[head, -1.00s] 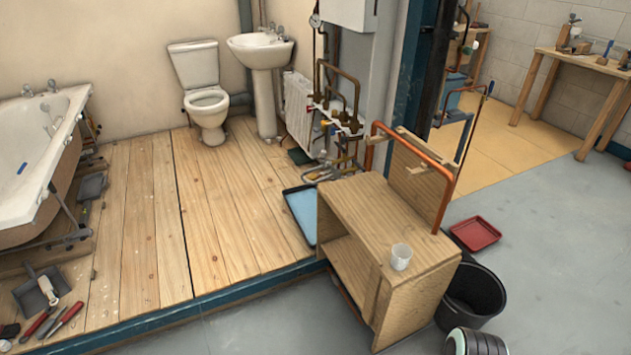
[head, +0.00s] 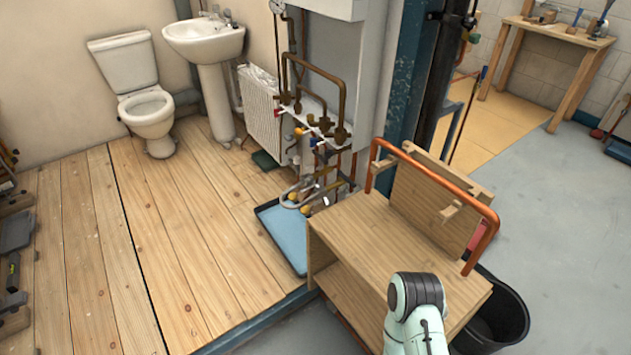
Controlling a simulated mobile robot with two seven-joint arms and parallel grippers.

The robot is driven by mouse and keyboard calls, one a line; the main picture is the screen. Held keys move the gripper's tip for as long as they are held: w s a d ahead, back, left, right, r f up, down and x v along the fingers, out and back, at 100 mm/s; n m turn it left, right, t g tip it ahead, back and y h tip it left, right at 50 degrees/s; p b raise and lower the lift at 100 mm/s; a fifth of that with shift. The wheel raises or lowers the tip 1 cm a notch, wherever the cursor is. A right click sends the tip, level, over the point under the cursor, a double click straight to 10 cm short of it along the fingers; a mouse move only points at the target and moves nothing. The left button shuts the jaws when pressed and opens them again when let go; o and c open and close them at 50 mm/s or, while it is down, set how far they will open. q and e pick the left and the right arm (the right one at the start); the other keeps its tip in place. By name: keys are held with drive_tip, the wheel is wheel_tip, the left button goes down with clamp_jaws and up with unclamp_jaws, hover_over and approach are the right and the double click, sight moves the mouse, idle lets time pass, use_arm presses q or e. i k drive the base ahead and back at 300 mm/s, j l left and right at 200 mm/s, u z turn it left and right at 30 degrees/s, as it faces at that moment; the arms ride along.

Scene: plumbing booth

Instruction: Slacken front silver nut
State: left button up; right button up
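The front silver nut is too small to make out. Brass and copper pipework (head: 318,122) with valves hangs below the white boiler casing (head: 325,8), and red and yellow fittings show among it. A bent copper pipe (head: 425,165) is fixed to an upright wooden board (head: 425,205) on the wooden bench (head: 350,235). I cannot tell any nut on it. One of my arm links shows at the bottom, in front of the bench. Neither of my grippers is in view.
A blue tray (head: 280,238) lies on the raised plank floor (head: 170,230) left of the bench. A black bucket (head: 498,318) stands at the bench's right. A toilet (head: 138,92), a basin (head: 203,40) and a radiator (head: 260,105) line the back. Grey floor at right is open.

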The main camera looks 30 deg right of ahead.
sight(322, 192)
drive_tip(key=i+j+z, duration=0.1)
drive_tip(key=i, duration=1.55)
